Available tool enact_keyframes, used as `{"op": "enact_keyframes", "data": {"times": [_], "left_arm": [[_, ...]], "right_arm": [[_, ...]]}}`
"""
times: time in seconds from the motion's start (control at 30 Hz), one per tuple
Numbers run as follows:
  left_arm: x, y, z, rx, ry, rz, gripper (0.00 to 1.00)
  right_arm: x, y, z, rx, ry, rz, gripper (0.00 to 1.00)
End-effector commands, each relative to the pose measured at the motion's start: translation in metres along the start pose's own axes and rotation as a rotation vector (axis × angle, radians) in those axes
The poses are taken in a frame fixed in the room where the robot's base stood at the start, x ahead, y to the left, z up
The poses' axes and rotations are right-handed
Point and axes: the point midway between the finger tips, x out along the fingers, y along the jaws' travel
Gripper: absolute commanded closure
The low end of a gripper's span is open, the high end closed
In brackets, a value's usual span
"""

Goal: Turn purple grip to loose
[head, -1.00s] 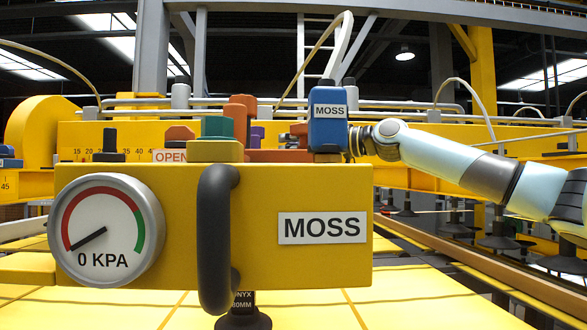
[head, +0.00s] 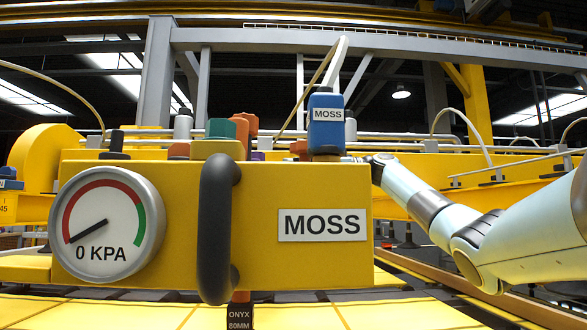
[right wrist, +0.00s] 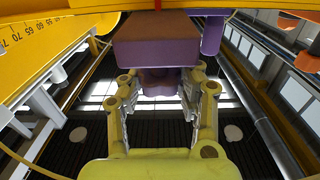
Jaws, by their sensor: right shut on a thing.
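In the right wrist view, a purple block (right wrist: 155,50) with a brownish top face fills the upper middle. A smaller purple grip (right wrist: 158,82) hangs beneath it, between the fingers of my right gripper (right wrist: 160,98). The fingers stand on both sides of this grip and are shut on it; the exact contact is partly hidden. In the head view only a sliver of purple (head: 258,156) shows behind the yellow MOSS housing (head: 265,255). My right arm comes in from the right there, and its gripper is hidden behind the housing. My left gripper is not in view.
The housing carries a gauge (head: 105,224) reading 0 KPA and a black handle (head: 217,230). A blue MOSS box (head: 326,125), a green block (head: 221,128) and an orange block (head: 243,128) rise at its top. A purple cylinder (right wrist: 212,35) hangs close to the grip's right.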

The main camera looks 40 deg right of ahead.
Motion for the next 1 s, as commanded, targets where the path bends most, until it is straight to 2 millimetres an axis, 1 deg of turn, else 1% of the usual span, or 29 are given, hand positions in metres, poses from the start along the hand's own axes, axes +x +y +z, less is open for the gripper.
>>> {"op": "enact_keyframes", "data": {"times": [0.53,0.57,0.7,0.77,1.0], "left_arm": [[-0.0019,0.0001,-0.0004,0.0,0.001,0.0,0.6],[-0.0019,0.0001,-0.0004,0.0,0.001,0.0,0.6],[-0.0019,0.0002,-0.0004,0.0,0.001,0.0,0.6],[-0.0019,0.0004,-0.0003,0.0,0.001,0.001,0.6],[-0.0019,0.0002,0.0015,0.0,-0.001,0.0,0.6]], "right_arm": [[-0.0005,0.0004,0.0,0.0,-0.001,-0.023,0.99],[-0.0006,0.0004,0.0,0.0,0.0,-0.023,0.65],[-0.0005,0.0004,0.0002,0.0,-0.001,-0.023,0.46],[-0.0004,0.0003,0.0002,0.0,-0.001,-0.023,0.4],[-0.0007,0.0003,0.0003,0.001,-0.001,-0.023,0.4]]}}
